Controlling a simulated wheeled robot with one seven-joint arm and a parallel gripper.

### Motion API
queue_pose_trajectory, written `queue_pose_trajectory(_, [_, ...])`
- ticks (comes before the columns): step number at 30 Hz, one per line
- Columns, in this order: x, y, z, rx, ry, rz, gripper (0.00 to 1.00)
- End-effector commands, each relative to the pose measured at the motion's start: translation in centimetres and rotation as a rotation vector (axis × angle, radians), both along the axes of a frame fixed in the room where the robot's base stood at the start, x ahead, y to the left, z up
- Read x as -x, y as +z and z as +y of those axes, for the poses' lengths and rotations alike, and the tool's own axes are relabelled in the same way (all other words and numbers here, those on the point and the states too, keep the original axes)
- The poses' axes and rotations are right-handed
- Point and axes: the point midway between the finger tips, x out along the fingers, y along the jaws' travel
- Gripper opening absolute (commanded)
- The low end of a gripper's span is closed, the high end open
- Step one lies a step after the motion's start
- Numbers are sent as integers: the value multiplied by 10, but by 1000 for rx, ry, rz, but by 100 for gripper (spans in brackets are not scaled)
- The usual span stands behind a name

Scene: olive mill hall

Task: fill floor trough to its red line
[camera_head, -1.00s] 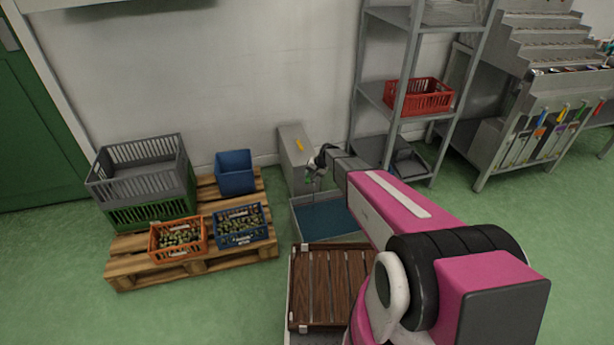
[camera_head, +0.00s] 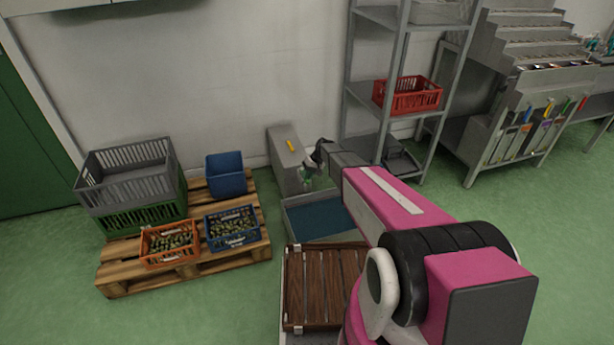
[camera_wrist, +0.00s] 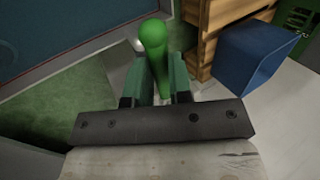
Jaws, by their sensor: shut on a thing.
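The floor trough (camera_head: 291,222) is a grey open box with a flat blue surface inside, standing on the floor before the wall. Its blue surface also shows at the top left of the wrist view (camera_wrist: 60,30). In the wrist view my gripper (camera_wrist: 160,80) is shut on a green round-ended handle (camera_wrist: 155,38). What the handle belongs to is hidden.
A wooden pallet (camera_head: 185,275) at the left carries crates of olives, a blue bin (camera_head: 226,175) and stacked crates. A brown slatted board (camera_head: 325,290) lies in front of the trough. A metal shelf (camera_head: 350,120) with a red crate (camera_head: 407,95) stands right. Green floor lies open at right.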

Motion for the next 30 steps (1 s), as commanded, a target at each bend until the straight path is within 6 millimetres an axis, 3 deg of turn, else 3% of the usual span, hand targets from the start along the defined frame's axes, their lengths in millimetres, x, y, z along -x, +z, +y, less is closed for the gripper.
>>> queue_pose_trajectory(7, [0, 0, -1, 3, 10, -4, 0])
queue_pose_trajectory(8, [0, 0, -1, 3, 10, -4, 23])
queue_pose_trajectory(10, [0, 0, -1, 3, 8, -5, 45])
queue_pose_trajectory(21, [-1, 4, -3, 2, 4, -4, 45])
queue_pose_trajectory(30, [-7, 46, -26, 3, 3, -5, 45])
